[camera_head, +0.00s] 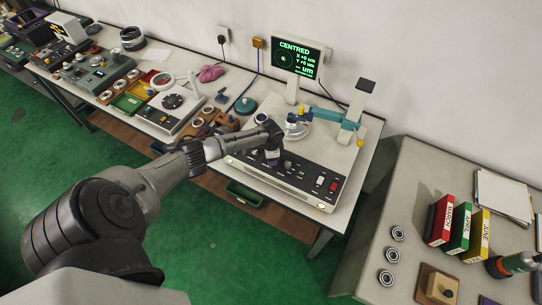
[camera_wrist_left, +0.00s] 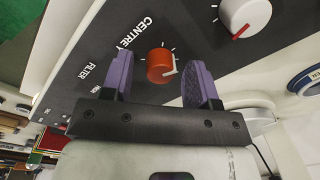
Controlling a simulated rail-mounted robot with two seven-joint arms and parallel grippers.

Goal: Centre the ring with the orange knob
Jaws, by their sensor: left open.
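The orange knob (camera_wrist_left: 161,66) sits on the dark front panel beside the printed word CENTRE, with its white pointer towards the lower right in the wrist view. My left gripper (camera_wrist_left: 160,72) is open, its purple fingers on either side of the knob with gaps between. In the head view, the gripper (camera_head: 272,156) is over the panel of the measuring machine and hides the knob. The ring (camera_head: 297,128) appears to sit on the machine's round table, partly behind my arm. The screen (camera_head: 298,59) reads CENTRED, with X and Y at +0 um.
A white knob (camera_wrist_left: 246,14) with a red pointer is close to the right finger. A teal probe arm on a post (camera_head: 354,113) stands by the ring. Trays and instruments crowd the bench to the left. A side table (camera_head: 430,180) holds binders and several bearings.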

